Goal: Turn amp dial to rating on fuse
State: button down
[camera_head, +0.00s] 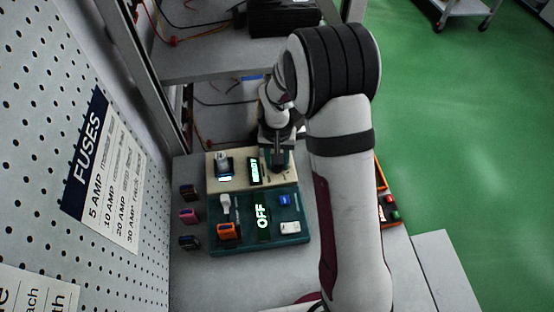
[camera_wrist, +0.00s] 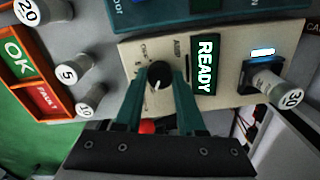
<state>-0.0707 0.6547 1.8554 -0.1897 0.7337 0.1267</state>
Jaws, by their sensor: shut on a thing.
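The amp dial (camera_wrist: 158,73) is a small black knob with a white pointer line on a cream panel (camera_wrist: 225,102) in the wrist view. My gripper (camera_wrist: 158,78) has its teal fingers on both sides of the dial and is shut on it. The pointer faces the gripper's palm; the markings around the dial are too small to read. A fuse (camera_wrist: 285,93) marked 30 sits in a dark holder at the panel's right, beside a lit bar. A display (camera_wrist: 205,64) reads READY. In the head view my gripper (camera_head: 279,163) hides the dial.
Fuses marked 20, 5 (camera_wrist: 68,74) and 10 stand left of the panel, by an orange box (camera_wrist: 30,75) with OK and FAULT labels. A teal unit (camera_head: 228,246) with an OFF display adjoins the cream one. A fuse chart (camera_head: 104,178) hangs on the pegboard.

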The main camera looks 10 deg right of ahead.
jog(key=c, duration=0.5)
grip_release()
notch_tip(320, 180, up, 16)
jog(key=shift+f, duration=0.1)
jog(key=s+r+m+y, duration=0.1)
jog(key=s+m, duration=0.1)
jog(key=s, duration=2.4)
jog(key=shift+s+a+r+m+y, duration=0.2)
jog(key=shift+s+a+m+y, duration=0.15)
jog(key=shift+m+y, duration=0.05)
